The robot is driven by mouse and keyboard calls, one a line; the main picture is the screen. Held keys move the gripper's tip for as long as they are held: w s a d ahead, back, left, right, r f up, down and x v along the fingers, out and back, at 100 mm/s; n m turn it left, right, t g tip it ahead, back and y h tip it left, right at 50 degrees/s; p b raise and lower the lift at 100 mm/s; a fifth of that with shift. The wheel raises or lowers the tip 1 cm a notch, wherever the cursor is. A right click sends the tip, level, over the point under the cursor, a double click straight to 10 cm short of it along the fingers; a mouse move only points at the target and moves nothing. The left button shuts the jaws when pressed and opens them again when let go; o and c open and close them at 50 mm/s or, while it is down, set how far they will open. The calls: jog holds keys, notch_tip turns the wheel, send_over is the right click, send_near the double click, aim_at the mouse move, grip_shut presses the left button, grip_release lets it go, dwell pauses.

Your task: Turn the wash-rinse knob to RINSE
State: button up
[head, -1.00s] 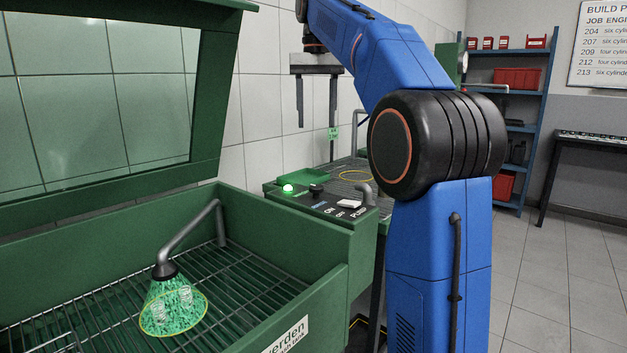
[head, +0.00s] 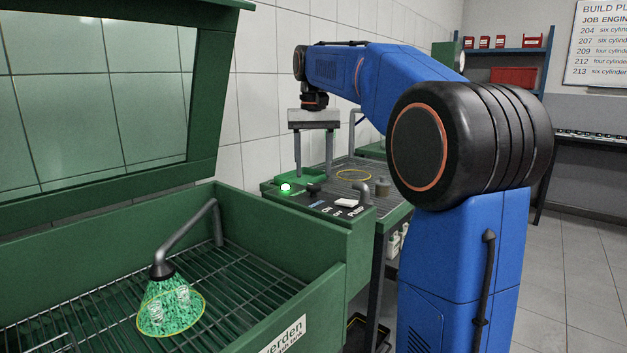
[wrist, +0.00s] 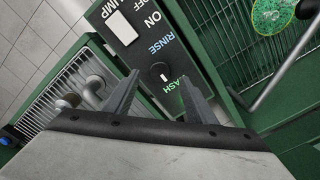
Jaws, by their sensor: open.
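The wash-rinse knob (wrist: 161,72) is a round black knob with a white mark, on the dark panel of the green washer. It sits between the RINSE label (wrist: 152,43) and the WASH label (wrist: 180,92), which is lit green and partly hidden by a finger. I cannot tell for sure which label the mark points at. My gripper (wrist: 158,84) is open and empty, with one finger on either side of the knob in the wrist view. In the head view my gripper (head: 313,181) points down over the panel, close to the knob (head: 314,187); contact is not clear.
A green lamp (head: 286,187) glows on the panel. A white pump switch (head: 346,202) stands beside the knob. Below, green liquid sprays from a nozzle (head: 162,270) over the wash tank's grate (head: 245,285). A raised glass lid (head: 100,100) stands left.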

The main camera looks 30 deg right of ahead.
aim_at(314, 185)
jog(key=shift+f, duration=2)
jog(key=c, duration=1)
